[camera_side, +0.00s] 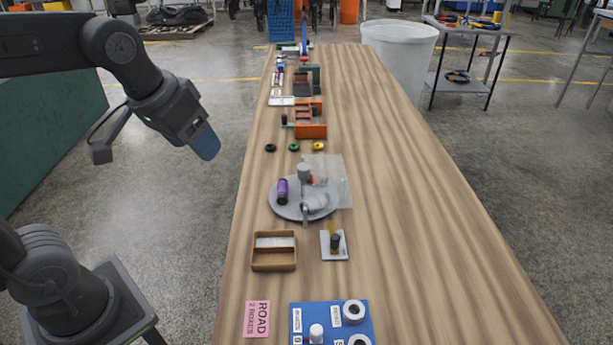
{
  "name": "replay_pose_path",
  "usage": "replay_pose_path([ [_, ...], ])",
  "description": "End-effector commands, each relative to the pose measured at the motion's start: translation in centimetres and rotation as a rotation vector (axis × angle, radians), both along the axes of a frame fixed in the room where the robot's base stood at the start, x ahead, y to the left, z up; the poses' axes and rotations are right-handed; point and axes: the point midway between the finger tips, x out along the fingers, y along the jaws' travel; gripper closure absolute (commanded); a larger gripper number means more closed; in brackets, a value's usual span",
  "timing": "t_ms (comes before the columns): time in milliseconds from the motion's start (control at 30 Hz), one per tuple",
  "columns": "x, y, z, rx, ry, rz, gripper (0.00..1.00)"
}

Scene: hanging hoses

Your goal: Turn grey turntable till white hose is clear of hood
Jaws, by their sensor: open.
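The grey turntable (284,210) is a round disc on the wooden table. A purple cylinder (282,191) stands near its left edge, and a grey upright post (304,173) rises at the back. A pale hose-like piece (314,198), possibly the white hose, lies on its right half; its exact shape is too small to tell. A clear hood (340,180) stands at the back right and overlaps the disc's right edge in this view. Whether the hose is under it I cannot tell. My gripper (204,142), with blue fingertips, is open, empty and raised left of the table, apart from the turntable.
A wooden two-part tray (274,265) and a white plate with a dark peg (335,243) stand in front. Nearer are a pink card (257,319) and a blue board (330,310). Small rings (294,147) and an orange crate (313,131) stand behind. The table's right side is clear.

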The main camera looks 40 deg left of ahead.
Motion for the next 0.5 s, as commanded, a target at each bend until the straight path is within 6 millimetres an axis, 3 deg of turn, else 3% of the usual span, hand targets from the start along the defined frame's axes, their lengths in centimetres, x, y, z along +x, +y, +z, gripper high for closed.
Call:
replay_pose_path([
  [33,2.1,0.2,0.5,-0.013,0.03,0.034,0.36],
  [233,9.7,1.1,1.3,-0.06,0.124,0.181,0.36],
  [367,14.8,1.8,0.5,-0.086,0.185,0.278,0.36],
  [500,19.9,2.7,-1.6,-0.109,0.249,0.384,0.36],
])
